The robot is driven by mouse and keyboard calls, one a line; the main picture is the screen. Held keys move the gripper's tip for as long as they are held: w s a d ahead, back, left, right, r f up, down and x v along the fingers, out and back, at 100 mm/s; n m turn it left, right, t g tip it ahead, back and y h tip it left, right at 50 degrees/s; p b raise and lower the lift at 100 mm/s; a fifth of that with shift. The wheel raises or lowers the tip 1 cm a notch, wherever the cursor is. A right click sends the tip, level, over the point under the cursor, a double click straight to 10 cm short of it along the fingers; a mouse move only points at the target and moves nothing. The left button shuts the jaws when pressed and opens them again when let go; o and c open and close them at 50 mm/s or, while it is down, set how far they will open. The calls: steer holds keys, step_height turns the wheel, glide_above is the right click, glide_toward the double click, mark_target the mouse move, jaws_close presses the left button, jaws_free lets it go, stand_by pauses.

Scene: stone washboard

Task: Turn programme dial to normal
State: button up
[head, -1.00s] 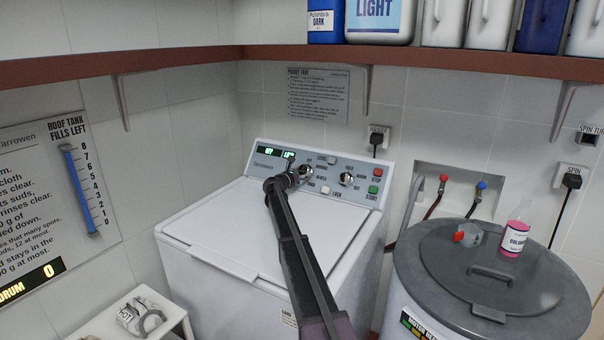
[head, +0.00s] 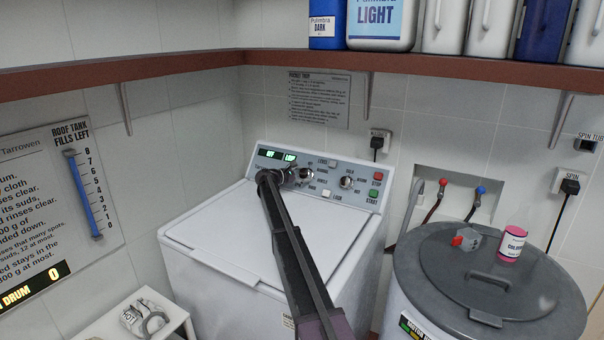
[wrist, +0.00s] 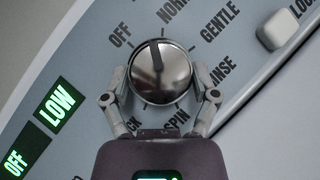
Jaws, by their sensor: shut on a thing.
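The programme dial (wrist: 165,80) is a round silver knob on the washer's blue-grey panel (wrist: 80,75). It also shows in the head view (head: 304,176), partly behind my gripper. Its dark pointer line aims up and slightly left in the wrist view, between the OFF label (wrist: 120,33) and the partly cut-off NORMAL label (wrist: 173,12). GENTLE, RINSE and SPIN follow around the right side. My gripper (wrist: 160,76) is shut on the dial, one finger on each side. The arm (head: 290,245) reaches over the washer lid to the panel.
Green displays (wrist: 40,130) read OFF and LOW, left of the dial. A white button (wrist: 278,30) sits at the upper right. The head view shows a second knob (head: 346,183), a red STOP button (head: 378,176) and a green START button (head: 373,194). A grey-lidded tub (head: 420,260) stands right.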

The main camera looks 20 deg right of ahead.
steer(key=shift+d+r+m+g+y+p, duration=0.1)
steer(key=shift+m+g+y+p, duration=0.3)
steer(key=shift+m, duration=0.55)
steer(key=shift+d+m+g+y+p, duration=0.1)
steer(key=shift+m+g+y+p, duration=0.1)
steer(key=shift+m+g+p, duration=0.55)
steer(key=shift+m, duration=0.3)
steer(key=o, duration=1)
steer(key=shift+a, duration=0.1)
